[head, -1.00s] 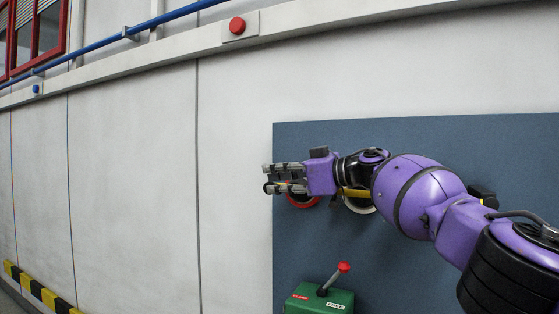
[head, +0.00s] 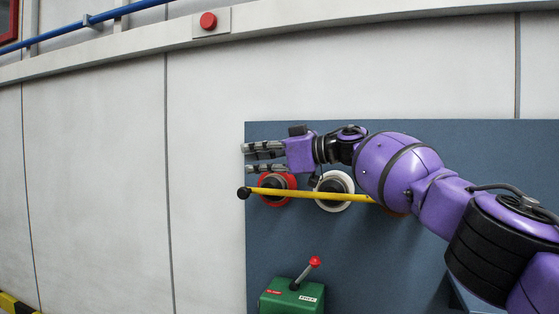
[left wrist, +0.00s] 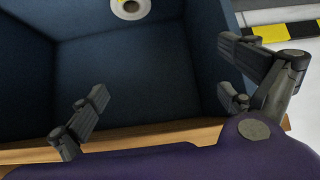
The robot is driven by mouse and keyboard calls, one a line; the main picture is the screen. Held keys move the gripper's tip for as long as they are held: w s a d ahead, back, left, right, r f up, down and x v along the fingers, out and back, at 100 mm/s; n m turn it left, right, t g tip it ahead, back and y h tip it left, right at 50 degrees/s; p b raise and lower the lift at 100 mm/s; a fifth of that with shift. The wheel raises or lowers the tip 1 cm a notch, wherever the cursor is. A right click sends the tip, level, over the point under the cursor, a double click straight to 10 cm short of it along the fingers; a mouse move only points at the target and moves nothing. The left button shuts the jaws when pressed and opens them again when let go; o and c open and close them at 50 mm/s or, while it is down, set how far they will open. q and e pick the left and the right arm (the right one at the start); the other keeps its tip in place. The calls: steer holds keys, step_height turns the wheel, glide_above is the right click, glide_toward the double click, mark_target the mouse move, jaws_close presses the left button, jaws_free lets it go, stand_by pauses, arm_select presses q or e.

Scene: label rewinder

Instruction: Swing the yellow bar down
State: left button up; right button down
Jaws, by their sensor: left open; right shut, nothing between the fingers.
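The yellow bar (head: 315,195) shows in the head view, nearly level, with a black knob at its left end. It passes in front of a red-rimmed roll (head: 290,181) and a white-rimmed roll (head: 334,206). Its right end is hidden behind my right arm.
A blue-grey panel (head: 262,235) backs the rolls. Below the bar stands a green box (head: 292,299) with a red-knobbed lever (head: 305,275). A red button (head: 208,20) sits high on the wall. A wooden edge (left wrist: 190,132) crosses below the dark surface in the left wrist view.

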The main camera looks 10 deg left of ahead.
arm_select(q)
steer(key=shift+s+d+f, duration=0.1)
steer(key=shift+s+f, duration=0.35)
steer(key=shift+s, duration=0.35)
arm_select(e)
steer(key=s+d+f, duration=0.1)
steer(key=d, duration=0.8)
steer(key=shift+s+f, duration=0.15)
steer(key=shift+f, duration=0.1)
arm_select(q)
steer(key=shift+s, duration=0.1)
arm_select(e)
steer(key=shift+a, duration=0.1)
